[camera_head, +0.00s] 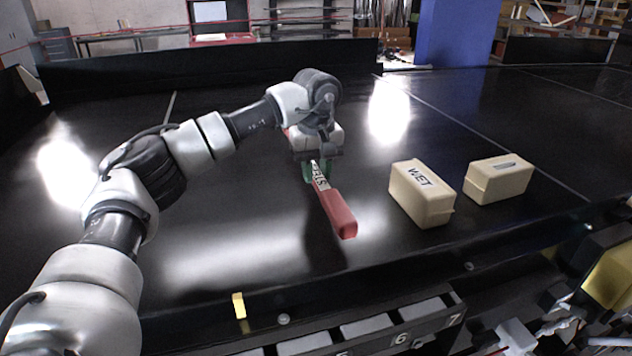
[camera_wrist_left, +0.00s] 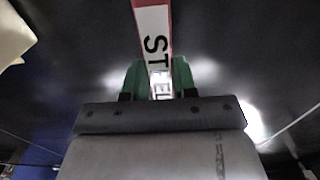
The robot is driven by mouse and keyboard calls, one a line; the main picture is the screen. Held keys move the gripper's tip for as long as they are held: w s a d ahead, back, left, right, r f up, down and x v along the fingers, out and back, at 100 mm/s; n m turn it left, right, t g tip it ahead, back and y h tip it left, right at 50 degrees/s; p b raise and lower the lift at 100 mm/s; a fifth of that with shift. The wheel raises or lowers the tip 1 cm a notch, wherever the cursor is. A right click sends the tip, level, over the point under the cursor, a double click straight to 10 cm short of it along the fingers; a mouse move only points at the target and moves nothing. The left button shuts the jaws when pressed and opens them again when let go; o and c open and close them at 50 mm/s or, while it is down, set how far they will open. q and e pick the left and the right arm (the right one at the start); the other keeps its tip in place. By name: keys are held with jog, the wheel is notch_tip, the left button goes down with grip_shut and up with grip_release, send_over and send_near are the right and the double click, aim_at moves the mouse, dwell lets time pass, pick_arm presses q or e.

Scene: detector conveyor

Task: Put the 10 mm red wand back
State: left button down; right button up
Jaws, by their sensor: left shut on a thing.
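The red wand (camera_head: 338,212) has a white label band with dark lettering, of which part reads like "STEEL". My left gripper (camera_head: 317,172) is shut on the wand around its label, above the black conveyor belt (camera_head: 240,220). The wand's red end points toward the front of the belt. In the left wrist view the wand (camera_wrist_left: 152,22) runs up between the green fingertips (camera_wrist_left: 157,78). The fingers hide part of the label. My right gripper is not clearly seen; some mechanical parts show at the lower right corner.
A cream block marked "WET" (camera_head: 422,195) and another cream block (camera_head: 498,180) stand on the belt to the right of the wand. A rack with numbered grey slots (camera_head: 400,328) is below the belt's front edge. A small yellow tag (camera_head: 239,305) is on that edge.

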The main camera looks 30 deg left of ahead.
aim_at(316, 197)
pick_arm(q)
notch_tip(316, 197, down, 3)
jog(key=shift+f+p, duration=0.15)
jog(key=shift+p, duration=0.7)
jog(key=shift+f, duration=0.35)
jog(key=shift+f, duration=0.15)
jog(key=c, duration=0.9)
grip_release()
